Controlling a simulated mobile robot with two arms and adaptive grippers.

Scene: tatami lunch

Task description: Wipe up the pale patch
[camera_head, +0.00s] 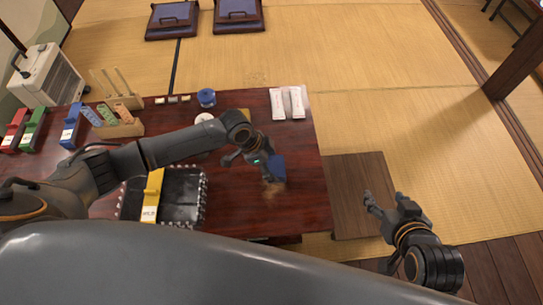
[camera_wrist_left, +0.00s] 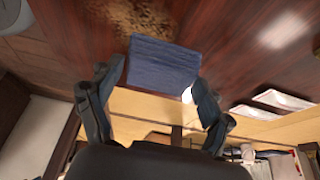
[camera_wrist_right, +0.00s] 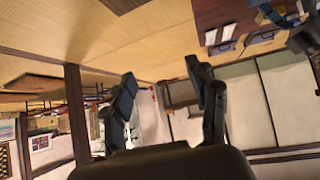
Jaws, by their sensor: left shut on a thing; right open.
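My left gripper (camera_head: 268,168) is shut on a folded blue cloth (camera_head: 278,168), held low over the table beside the patch. The cloth (camera_wrist_left: 162,66) sits between the fingers in the left wrist view; I cannot tell whether it touches the tabletop. My right gripper (camera_head: 385,203) is open and empty, out to the right of the table.
The table (camera_head: 310,190) also holds a black tray (camera_head: 180,213) with a yellow box, white packets (camera_head: 288,103), a blue round item (camera_head: 206,97) and a wooden rack (camera_head: 120,128). A brown wooden board (camera_head: 355,190) lies right of the table.

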